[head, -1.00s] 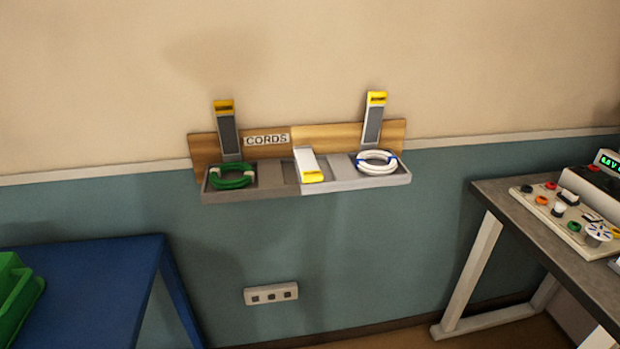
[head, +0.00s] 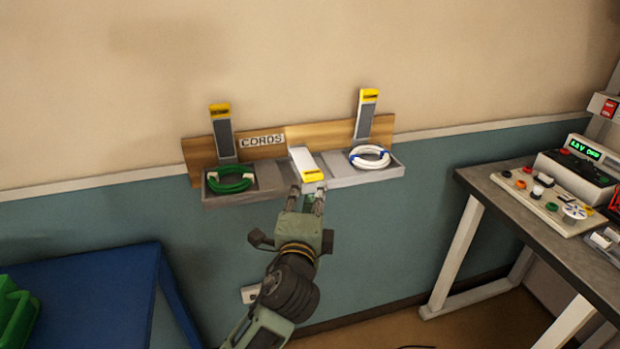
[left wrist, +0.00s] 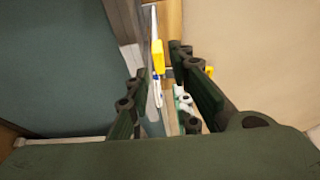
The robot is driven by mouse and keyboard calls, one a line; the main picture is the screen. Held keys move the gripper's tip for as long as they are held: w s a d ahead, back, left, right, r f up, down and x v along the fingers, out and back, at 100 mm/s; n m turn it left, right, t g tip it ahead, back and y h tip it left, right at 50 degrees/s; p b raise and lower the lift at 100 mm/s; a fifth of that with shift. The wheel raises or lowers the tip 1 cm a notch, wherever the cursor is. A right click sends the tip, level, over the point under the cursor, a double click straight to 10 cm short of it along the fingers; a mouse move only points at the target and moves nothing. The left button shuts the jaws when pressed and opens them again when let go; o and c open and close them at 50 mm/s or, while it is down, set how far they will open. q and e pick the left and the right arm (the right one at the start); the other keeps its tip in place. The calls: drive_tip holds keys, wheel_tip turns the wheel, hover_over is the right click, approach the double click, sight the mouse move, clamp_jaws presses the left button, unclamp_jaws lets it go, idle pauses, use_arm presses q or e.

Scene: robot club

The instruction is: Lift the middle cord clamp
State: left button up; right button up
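The middle cord clamp (head: 306,161) is a white lever with a yellow tip, folded down over the middle of the wall shelf (head: 342,182). My left gripper (head: 308,191) is at the shelf's front edge, just below the yellow tip, with one finger to each side. In the left wrist view the gripper (left wrist: 160,78) is open, and the yellow tip (left wrist: 157,54) shows in the gap between its fingers. I cannot tell whether a finger touches the clamp. My right gripper is not in view.
The left clamp (head: 222,132) and right clamp (head: 365,115) stand raised. A green cord (head: 229,180) and a white cord (head: 369,157) lie coiled in the shelf's side compartments. A blue table (head: 85,300) stands at left, a grey bench (head: 490,180) at right.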

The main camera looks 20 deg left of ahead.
sight(312, 180)
use_arm(q)
drive_tip(key=p+x, duration=0.1)
drive_tip(key=x, duration=0.6)
drive_tip(key=shift+w+f, duration=0.1)
clamp_jaws()
idle(0.3)
